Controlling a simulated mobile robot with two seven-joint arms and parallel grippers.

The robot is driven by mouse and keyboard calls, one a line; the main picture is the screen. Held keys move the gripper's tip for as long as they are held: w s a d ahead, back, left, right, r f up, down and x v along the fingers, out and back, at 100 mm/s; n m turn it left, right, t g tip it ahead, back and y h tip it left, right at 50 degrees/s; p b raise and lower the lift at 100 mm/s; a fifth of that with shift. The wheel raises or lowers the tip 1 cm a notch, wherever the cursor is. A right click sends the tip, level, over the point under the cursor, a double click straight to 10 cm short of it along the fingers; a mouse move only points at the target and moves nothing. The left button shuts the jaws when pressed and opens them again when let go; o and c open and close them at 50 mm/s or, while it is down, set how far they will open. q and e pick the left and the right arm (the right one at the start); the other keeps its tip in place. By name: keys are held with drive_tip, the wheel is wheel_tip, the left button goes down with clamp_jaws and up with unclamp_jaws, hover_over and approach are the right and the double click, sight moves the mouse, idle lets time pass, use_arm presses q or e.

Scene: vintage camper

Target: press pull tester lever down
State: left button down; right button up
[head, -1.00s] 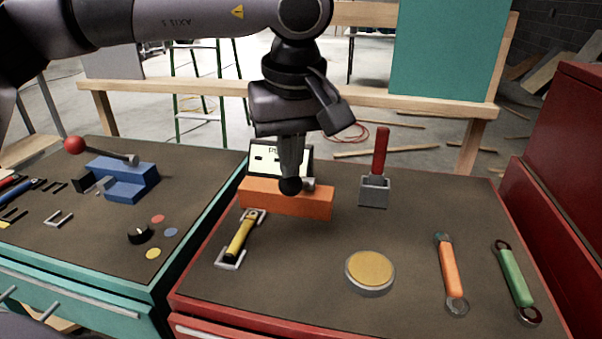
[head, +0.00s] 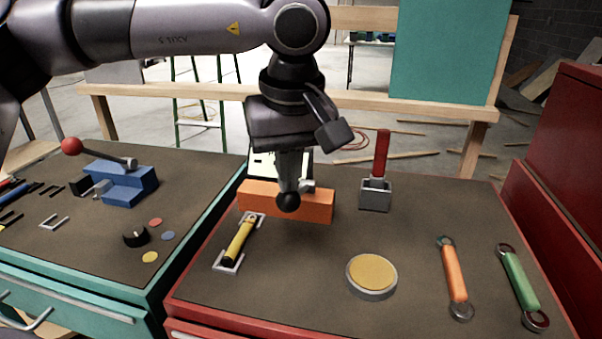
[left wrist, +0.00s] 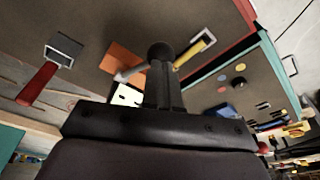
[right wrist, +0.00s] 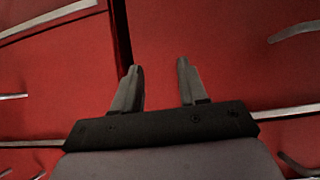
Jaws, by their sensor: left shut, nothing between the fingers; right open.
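The pull tester is an orange block (head: 255,202) with a pale display panel (head: 263,162) behind it, partly hidden by my left arm. Its lever ends in a black ball knob (head: 289,203), which overlaps the block's front in the head view. My left gripper (head: 289,188) is shut and points down at the knob from above, with no gap visible between them. In the left wrist view the knob (left wrist: 160,52) lies at my fingertips and the grey lever rod (left wrist: 130,72) runs to the orange block (left wrist: 122,55). My right gripper (right wrist: 158,72) is open and empty, facing red drawer fronts.
A yellow-handled tool (head: 239,240) lies left of centre and a round yellow-topped pad (head: 371,273) right. A red-handled lever (head: 381,155) stands behind. Orange (head: 453,275) and green (head: 519,283) tools lie at right. A blue device (head: 125,185) sits on the left bench.

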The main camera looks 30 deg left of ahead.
sight(286, 199)
use_arm(q)
drive_tip(key=shift+f, duration=0.15)
drive_tip(key=shift+s+f+b, duration=0.3)
drive_tip(key=shift+f+b, duration=0.5)
drive_tip(key=shift+f, duration=0.1)
drive_tip(key=shift+s+f+b, duration=0.2)
drive_tip(key=shift+f+b, duration=0.65)
drive_tip(key=shift+f, duration=0.15)
